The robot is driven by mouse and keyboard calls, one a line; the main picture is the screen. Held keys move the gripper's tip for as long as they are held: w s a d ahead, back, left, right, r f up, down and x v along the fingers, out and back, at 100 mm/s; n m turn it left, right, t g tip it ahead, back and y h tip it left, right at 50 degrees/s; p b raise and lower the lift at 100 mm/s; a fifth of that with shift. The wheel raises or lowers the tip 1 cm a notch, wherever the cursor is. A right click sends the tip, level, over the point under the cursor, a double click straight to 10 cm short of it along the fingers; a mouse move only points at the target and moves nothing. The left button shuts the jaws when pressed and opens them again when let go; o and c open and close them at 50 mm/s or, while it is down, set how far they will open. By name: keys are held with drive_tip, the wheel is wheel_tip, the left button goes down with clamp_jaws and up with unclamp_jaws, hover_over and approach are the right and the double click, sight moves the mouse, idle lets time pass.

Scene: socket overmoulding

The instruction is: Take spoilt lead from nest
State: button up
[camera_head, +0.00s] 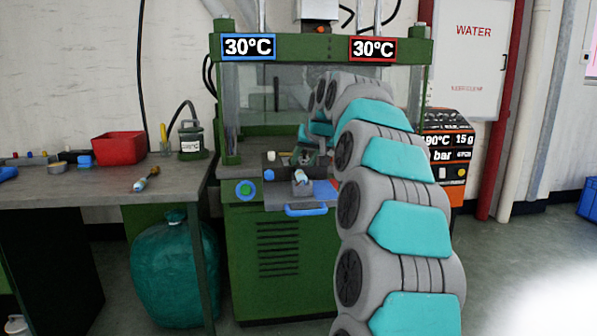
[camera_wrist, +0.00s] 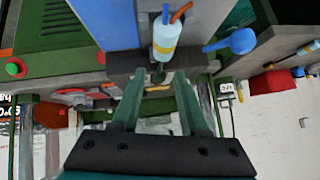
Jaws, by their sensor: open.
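The lead (camera_wrist: 166,42) shows in the wrist view as a pale blue and white cylinder with a yellow band, orange and blue wires at one end and a dark narrow tip at the other. It sits at the dark block of the nest (camera_wrist: 122,62); how deep it sits is unclear. In the head view the lead (camera_head: 302,176) is a small pale piece at the front of the green machine. My gripper (camera_wrist: 160,75) is open and empty, its two fingers pointing at the nest, with the lead's dark tip between their ends in the picture. Contact is not visible.
The green press (camera_head: 267,225) has a clear guard and two 30°C displays. A blue handle (camera_head: 306,210) sticks out in front. An orange machine (camera_head: 450,165) stands right.

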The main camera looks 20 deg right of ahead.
drive_tip(key=x, duration=0.4)
drive_tip(key=shift+w+f+p, duration=0.2)
drive_tip(key=shift+p, duration=0.1)
clamp_jaws()
idle(0.3)
